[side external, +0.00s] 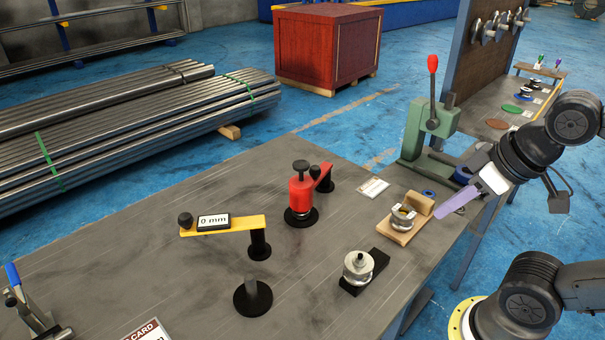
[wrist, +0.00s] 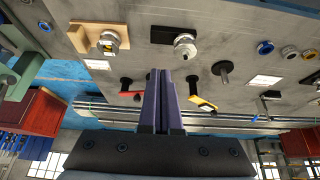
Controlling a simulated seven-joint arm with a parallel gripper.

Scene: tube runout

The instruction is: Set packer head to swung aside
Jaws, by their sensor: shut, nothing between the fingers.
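The packer head is most likely the red cylinder (side external: 301,193) with a black knob on top, in the side external view. It stands over a round black base and joins a short red arm (side external: 323,178) that runs back right to a black post. A small black knob sits on this arm. In the wrist view a red part (wrist: 130,95) shows just left of my fingers, partly hidden. My gripper (side external: 441,212) has purple fingers, shut and empty, well to the right of the red head. It also shows in the wrist view (wrist: 161,75).
A yellow arm (side external: 222,226) with a "0 mm" display stands left of the red head. A black post (side external: 253,294) is in front. Metal fittings sit on a black block (side external: 365,270) and wooden block (side external: 400,230). A green press (side external: 430,130) stands behind my gripper.

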